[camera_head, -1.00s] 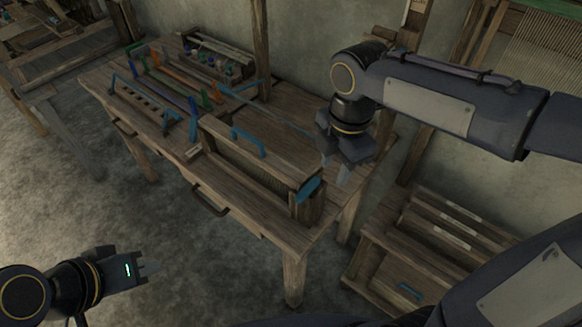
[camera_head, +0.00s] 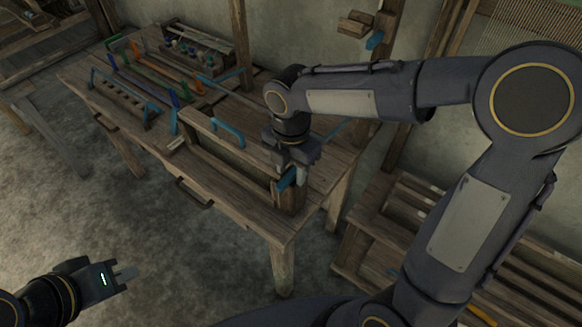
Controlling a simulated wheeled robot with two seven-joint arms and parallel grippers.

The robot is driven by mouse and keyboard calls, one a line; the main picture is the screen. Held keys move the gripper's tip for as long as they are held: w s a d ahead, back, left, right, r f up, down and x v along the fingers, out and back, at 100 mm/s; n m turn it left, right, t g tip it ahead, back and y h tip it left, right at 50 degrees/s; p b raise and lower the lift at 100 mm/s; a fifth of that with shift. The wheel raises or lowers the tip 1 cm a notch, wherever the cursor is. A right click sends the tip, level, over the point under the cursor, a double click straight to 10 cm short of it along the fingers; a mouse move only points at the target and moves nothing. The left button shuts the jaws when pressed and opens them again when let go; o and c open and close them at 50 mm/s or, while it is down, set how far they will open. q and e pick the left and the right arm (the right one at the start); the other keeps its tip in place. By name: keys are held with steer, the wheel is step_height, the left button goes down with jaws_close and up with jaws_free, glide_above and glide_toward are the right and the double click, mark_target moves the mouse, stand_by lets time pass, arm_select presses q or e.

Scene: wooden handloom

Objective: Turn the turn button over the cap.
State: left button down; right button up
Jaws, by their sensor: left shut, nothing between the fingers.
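The long wooden cap (camera_head: 212,127) with a blue handle (camera_head: 228,131) lies along the top of the wooden frame on the table. The blue turn button (camera_head: 287,180) is at the frame's near right end, slanted, on a wooden end post (camera_head: 290,200). My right gripper (camera_head: 291,174) points down right above and beside the turn button, its two fingertips apart. The gripper partly hides the button and the cap's right end, and I cannot tell whether a finger touches the button. My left gripper (camera_head: 124,273) is shut and empty, low at the left, away from the table.
The wooden table (camera_head: 235,215) has a drawer handle (camera_head: 193,193) on its front. Racks with blue, green and orange pieces (camera_head: 150,80) stand at its back left. A slatted wooden bench (camera_head: 400,205) stands at the right. A post (camera_head: 240,45) rises behind the frame.

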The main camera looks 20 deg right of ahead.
jaws_close()
steer(key=shift+m, duration=0.3)
steer(key=m, duration=0.3)
steer(key=shift+w+a+m, duration=0.15)
steer(key=shift+w+m, duration=0.05)
steer(key=shift+m, duration=0.1)
steer(key=m, duration=0.4)
steer(key=shift+w+p, duration=0.25)
steer(key=shift+p, duration=0.1)
steer(key=m, duration=0.5)
steer(key=shift+w, duration=0.2)
steer(key=m, duration=0.4)
steer(key=shift+w+d+m, duration=0.2)
steer(key=shift+d+m, duration=0.05)
steer(key=shift+m, duration=0.05)
